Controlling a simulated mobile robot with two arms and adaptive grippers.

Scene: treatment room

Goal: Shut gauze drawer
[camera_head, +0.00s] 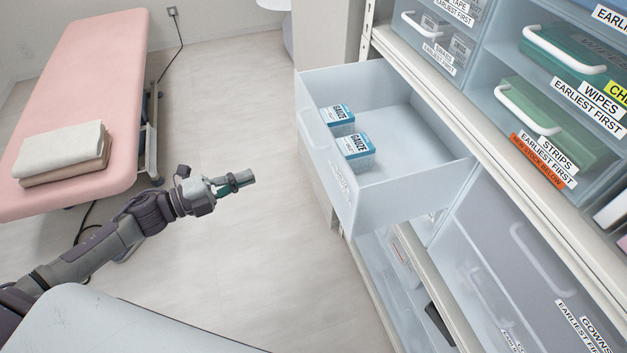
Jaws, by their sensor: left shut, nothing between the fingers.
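The gauze drawer (412,198) is a translucent pale blue bin, pulled well out of the shelf unit on the right. Two blue and white gauze boxes (357,151) sit inside it, towards its front and left. A pale handle shows on its front face. My left gripper (246,179) is shut and empty, held over the floor to the left of the drawer, clearly apart from its front face. Its fingers point right, towards the drawer. My right gripper is not in view.
The shelf unit (474,133) holds other closed drawers, including wipes, strips and gowns (520,255). A pink treatment bed (85,90) with folded towels (62,153) stands at the left. Clear floor (235,110) lies between the bed and the drawer.

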